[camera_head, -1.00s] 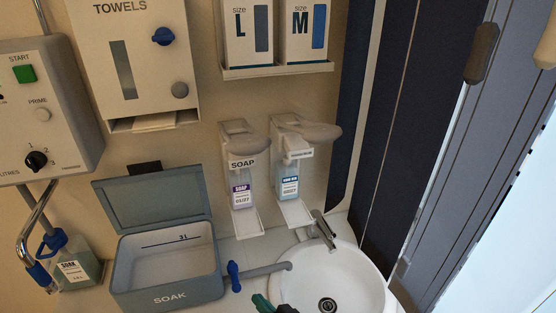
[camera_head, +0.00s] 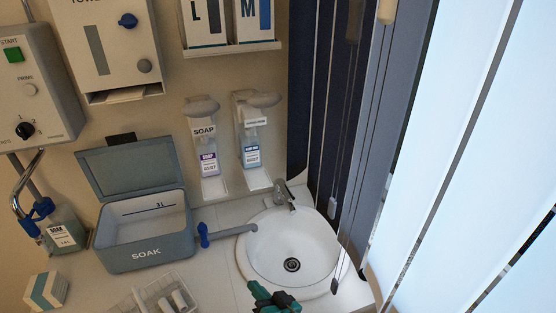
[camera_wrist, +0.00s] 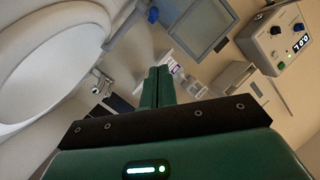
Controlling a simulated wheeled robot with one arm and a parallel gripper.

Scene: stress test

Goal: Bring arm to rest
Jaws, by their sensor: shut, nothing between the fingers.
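My gripper (camera_wrist: 156,88) fills the lower middle of the wrist view, with its two green fingers together and nothing between them. In the head view the tip of my gripper (camera_head: 272,298) shows at the bottom, in front of the white round sink (camera_head: 262,262) and over its near rim. The rest of my arm is out of the head view. The sink also shows large at the left of the wrist view (camera_wrist: 45,60).
A grey SOAK box (camera_head: 148,253) with its lid open stands left of the sink, with a blue-handled drain pipe (camera_head: 222,232) between them. A tray (camera_head: 165,296) and a small carton (camera_head: 46,291) lie in front. Soap dispensers (camera_head: 207,150) hang on the wall.

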